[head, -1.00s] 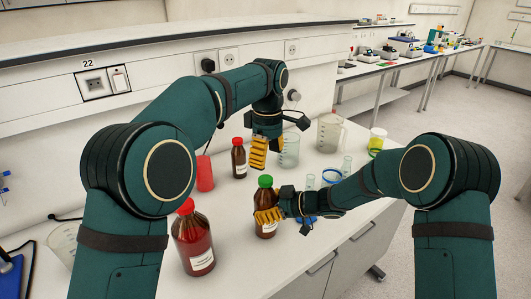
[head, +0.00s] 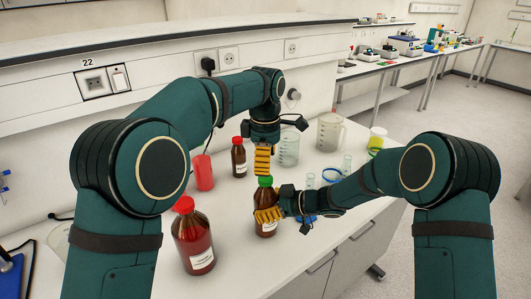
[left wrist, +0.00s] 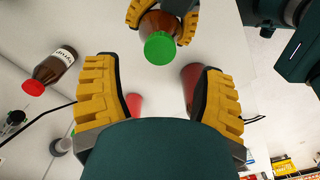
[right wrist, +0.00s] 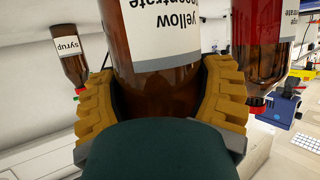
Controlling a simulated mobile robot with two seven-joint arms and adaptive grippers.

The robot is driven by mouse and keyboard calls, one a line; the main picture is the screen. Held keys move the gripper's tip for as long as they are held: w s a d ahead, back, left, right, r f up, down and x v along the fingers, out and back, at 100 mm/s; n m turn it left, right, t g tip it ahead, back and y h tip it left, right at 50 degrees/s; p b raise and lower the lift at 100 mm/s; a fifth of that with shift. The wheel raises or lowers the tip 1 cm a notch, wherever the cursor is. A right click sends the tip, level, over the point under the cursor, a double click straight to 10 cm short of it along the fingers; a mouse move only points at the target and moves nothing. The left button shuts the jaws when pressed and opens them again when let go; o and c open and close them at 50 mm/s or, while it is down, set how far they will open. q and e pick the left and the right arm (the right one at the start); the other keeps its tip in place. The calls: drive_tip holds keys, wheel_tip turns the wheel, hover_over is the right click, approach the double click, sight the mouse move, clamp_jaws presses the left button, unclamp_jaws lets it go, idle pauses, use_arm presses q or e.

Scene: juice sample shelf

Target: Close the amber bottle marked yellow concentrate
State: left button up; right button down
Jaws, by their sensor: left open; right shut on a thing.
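The amber bottle (head: 266,230) stands upright on the bench. The right wrist view shows its label, "yellow concentrate" (right wrist: 170,30), upside down. A green cap (head: 265,181) sits on its top; I cannot tell how tight it is. My right gripper (head: 268,215) is shut around the bottle's body, as the right wrist view (right wrist: 165,100) also shows. My left gripper (head: 262,162) is open and empty, pointing down just above the cap. In the left wrist view the cap (left wrist: 160,48) lies beyond and between its open fingers (left wrist: 155,100).
A large red-capped bottle (head: 192,240) stands at front left. A small red-capped syrup bottle (head: 239,158) and a red cup (head: 203,172) stand behind. A beaker (head: 289,150), a jug (head: 329,132) and a yellow-filled container (head: 377,138) stand to the right.

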sight(266, 178)
use_arm(q)
wheel_tip(266, 178, down, 6)
drive_tip(key=shift+r, duration=0.15)
idle(0.3)
clamp_jaws()
